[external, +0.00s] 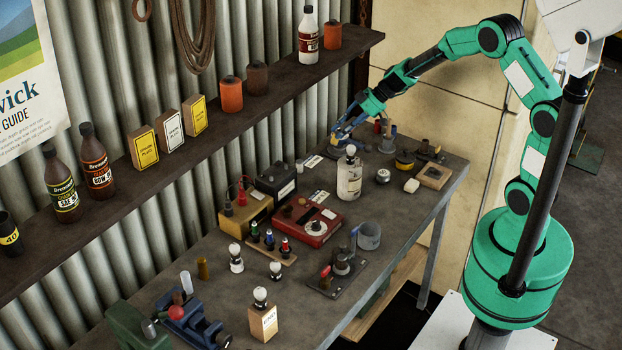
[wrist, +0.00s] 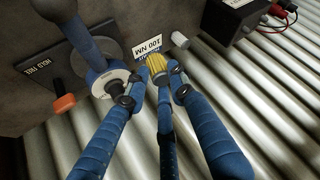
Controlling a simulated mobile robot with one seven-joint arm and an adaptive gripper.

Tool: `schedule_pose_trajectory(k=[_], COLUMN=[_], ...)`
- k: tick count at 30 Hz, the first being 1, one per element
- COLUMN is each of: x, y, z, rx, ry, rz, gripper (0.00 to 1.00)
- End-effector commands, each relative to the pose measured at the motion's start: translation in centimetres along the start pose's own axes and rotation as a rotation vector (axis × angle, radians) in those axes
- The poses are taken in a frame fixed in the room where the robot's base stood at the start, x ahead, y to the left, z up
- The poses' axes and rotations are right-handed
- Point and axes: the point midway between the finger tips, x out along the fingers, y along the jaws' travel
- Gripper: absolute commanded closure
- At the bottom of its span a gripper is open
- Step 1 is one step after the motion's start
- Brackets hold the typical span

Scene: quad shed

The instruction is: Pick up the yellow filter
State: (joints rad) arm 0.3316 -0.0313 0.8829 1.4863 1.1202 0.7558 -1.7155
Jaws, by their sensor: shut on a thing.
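The yellow filter (wrist: 157,68), a small pleated yellow piece, shows in the wrist view between my blue fingertips. My gripper (wrist: 160,82) is shut on it, with fingers on both sides. The filter is beside a white card marked "100 NM" (wrist: 147,47); I cannot tell whether it touches the bench. In the external view my gripper (external: 347,135) is low at the far end of the bench near the corrugated wall.
A round white-faced gauge (wrist: 109,81) with a blue shaft is close to the fingers in the wrist view. A white cylinder (wrist: 180,40) is nearby. The shelf (external: 290,95) runs along the wall.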

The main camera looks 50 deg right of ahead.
Motion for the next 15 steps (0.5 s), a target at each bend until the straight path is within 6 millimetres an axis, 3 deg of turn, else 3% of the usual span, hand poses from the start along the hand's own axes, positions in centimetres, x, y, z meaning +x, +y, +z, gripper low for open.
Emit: schedule_pose_trajectory(k=[15], x=[-3.6], y=[1.6], z=[0.7], rx=[-0.064], ry=[-0.187], rz=[0.106], gripper=[0.92])
